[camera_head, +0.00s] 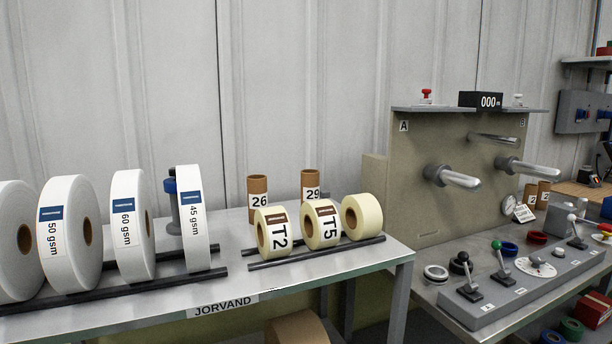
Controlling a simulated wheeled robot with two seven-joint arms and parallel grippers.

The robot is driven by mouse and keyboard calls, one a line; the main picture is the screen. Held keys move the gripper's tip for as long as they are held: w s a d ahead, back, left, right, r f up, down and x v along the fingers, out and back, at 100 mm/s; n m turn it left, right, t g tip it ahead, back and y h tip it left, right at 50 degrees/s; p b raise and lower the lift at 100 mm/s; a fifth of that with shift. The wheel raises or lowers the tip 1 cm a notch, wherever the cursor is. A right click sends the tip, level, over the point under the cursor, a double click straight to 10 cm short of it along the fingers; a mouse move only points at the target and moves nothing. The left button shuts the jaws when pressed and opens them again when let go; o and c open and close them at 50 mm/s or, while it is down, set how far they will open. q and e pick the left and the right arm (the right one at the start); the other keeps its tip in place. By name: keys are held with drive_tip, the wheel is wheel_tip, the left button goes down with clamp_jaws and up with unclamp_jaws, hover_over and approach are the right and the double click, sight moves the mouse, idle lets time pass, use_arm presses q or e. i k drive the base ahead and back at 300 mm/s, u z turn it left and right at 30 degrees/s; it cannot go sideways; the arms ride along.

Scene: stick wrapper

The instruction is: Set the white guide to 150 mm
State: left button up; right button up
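A small white-topped piece (518,100), which looks like the white guide, stands on the right metal ledge (525,109) of the machine, near the letter B. A red-topped counterpart (426,95) stands on the left ledge above the letter A. No millimetre scale or setting can be read at this distance. A black display (481,100) between the ledges reads 000. Neither of my grippers shows in the head view.
Two metal spindles (455,178) (530,168) stick out from the machine panel (420,205). A grey lever console (530,285) stands below. A bench (340,262) at left holds white rolls (70,235), yellow tape rolls (322,224) and cardboard cores (258,190).

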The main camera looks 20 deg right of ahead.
sight(518, 102)
drive_tip(key=z, duration=1.65)
drive_tip(key=k, duration=0.65)
drive_tip(key=u, duration=0.5)
drive_tip(key=i, duration=1.4)
drive_tip(key=z, duration=0.65)
